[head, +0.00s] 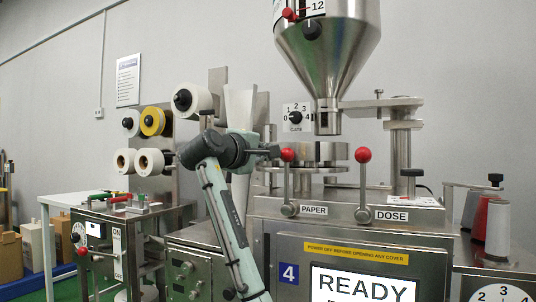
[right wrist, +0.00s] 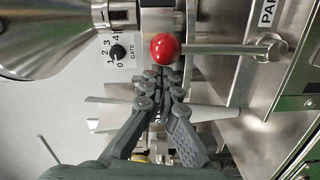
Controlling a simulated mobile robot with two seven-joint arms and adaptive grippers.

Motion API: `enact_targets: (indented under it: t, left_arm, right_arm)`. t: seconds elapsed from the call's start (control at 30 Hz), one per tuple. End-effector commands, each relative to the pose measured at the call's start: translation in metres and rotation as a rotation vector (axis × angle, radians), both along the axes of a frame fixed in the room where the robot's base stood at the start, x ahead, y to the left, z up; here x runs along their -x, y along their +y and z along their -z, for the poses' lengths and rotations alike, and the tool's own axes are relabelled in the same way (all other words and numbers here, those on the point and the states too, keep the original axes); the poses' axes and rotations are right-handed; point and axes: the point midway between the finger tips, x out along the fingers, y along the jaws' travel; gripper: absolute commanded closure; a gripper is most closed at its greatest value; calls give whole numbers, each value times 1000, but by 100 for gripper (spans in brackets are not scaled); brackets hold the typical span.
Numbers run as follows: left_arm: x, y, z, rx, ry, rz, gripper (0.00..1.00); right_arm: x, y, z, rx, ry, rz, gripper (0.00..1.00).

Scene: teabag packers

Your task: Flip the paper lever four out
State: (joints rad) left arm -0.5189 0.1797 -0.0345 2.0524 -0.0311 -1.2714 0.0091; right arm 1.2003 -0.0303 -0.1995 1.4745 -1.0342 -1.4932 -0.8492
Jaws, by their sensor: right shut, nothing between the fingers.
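The paper lever is a thin metal rod with a red ball (head: 287,155) on top, standing about upright above the PAPER label (head: 314,210) on the machine front. A blue plate with a 4 (head: 289,273) is below it. My right gripper (head: 273,152) comes from the left, its tips right beside the ball. In the right wrist view the closed fingertips (right wrist: 163,76) are empty and close to the red ball (right wrist: 165,48); I cannot tell whether they touch. The rod (right wrist: 225,49) runs right to its pivot. My left gripper is not in view.
A similar red-ball DOSE lever (head: 364,156) stands to the right of the paper lever. A metal hopper (head: 328,65) hangs above, with a GATE dial (head: 296,117) beside it. Paper rolls (head: 151,162) are at left. A READY screen (head: 362,287) is below.

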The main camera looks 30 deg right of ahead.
Motion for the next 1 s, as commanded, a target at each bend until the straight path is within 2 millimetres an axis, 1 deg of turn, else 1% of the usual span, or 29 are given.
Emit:
enact_targets:
  t: [0.27, 0.33, 0.47, 0.57, 0.8, 1.0]
  left_arm:
    - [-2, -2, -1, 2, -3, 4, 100]
    - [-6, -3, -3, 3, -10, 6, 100]
    - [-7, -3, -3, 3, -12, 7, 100]
    - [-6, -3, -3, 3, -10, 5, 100]
    - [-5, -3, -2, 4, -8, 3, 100]
    - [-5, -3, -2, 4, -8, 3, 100]
  right_arm:
    - [0, -1, 0, 0, 0, 2, 100]
    - [0, 0, 0, 0, 0, 2, 100]
    - [4, 6, 0, 0, 1, 1, 100]
    - [12, 18, 0, 0, 0, -3, 100]
    - [41, 61, -1, -1, -1, -4, 100]
    - [60, 88, -1, 0, 0, -3, 100]
